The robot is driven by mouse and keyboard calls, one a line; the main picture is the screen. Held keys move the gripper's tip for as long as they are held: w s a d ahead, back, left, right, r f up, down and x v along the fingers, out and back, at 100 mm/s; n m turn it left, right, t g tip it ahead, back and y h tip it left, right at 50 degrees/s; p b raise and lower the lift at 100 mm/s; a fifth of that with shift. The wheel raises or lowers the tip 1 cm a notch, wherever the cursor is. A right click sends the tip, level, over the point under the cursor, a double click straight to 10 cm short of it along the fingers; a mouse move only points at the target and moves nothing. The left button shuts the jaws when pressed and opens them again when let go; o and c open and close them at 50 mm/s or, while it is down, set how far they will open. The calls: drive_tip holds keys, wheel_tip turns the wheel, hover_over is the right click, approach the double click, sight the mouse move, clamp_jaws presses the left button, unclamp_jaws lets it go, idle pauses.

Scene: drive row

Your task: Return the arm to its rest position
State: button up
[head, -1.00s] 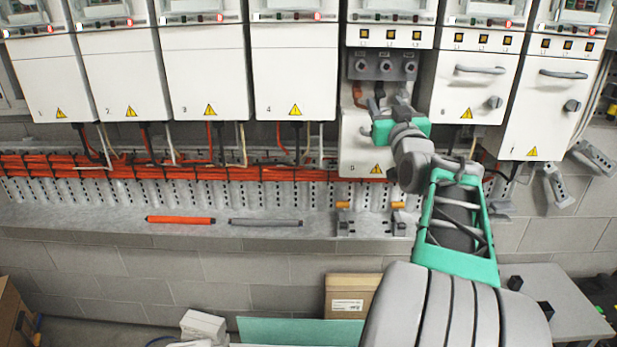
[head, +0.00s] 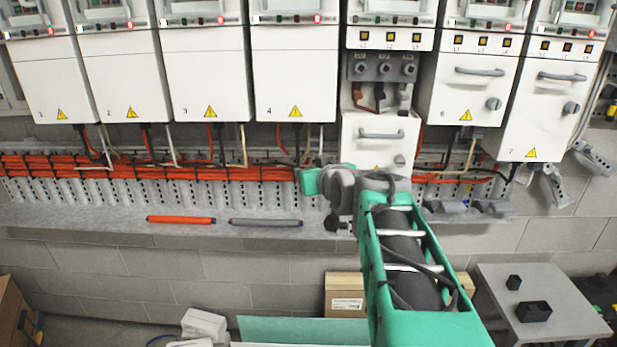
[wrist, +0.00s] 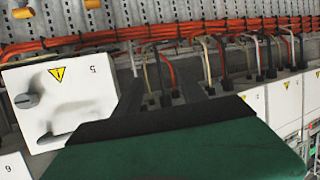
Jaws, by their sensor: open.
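My gripper (head: 310,181) is in front of the orange cable run, left of and below drive 5's white front cover (head: 362,150). My arm reaches up to it from the lower right, with the wrist bent to the left. In the wrist view, the two dark fingers (wrist: 160,92) stand apart with nothing between them. The fingertips are hard to make out in the head view. The cover also shows in the wrist view (wrist: 75,95), upside down, left of the fingers; I cannot tell the gap between them.
Drive 5's grey terminal block (head: 383,67) is exposed above its cover. A ledge below the cables carries an orange rod (head: 181,220) and a grey rod (head: 265,222). A grey table (head: 560,310) with black blocks stands lower right. A cardboard box (head: 345,296) stands below.

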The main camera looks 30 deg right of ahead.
drive_tip(key=shift+s+a+f, duration=0.2)
drive_tip(key=shift+a+f, duration=0.35)
drive_tip(key=shift+a, duration=0.15)
drive_tip(key=s+a+f+m+g+y, duration=0.25)
drive_tip(key=s+f+g, duration=0.75)
drive_tip(key=s+f, duration=0.75)
drive_tip(key=s+a+f+g, duration=0.2)
drive_tip(key=s+a+f, duration=0.2)
drive_tip(key=a, duration=0.3)
drive_tip(key=a+r+n+t, duration=0.1)
drive_tip(key=a+r+n, duration=0.1)
drive_tip(key=a+n, duration=0.3)
drive_tip(key=a, duration=0.4)
drive_tip(key=shift+w+a+t, duration=0.3)
drive_tip(key=shift+t, duration=0.1)
drive_tip(key=shift+y, duration=0.25)
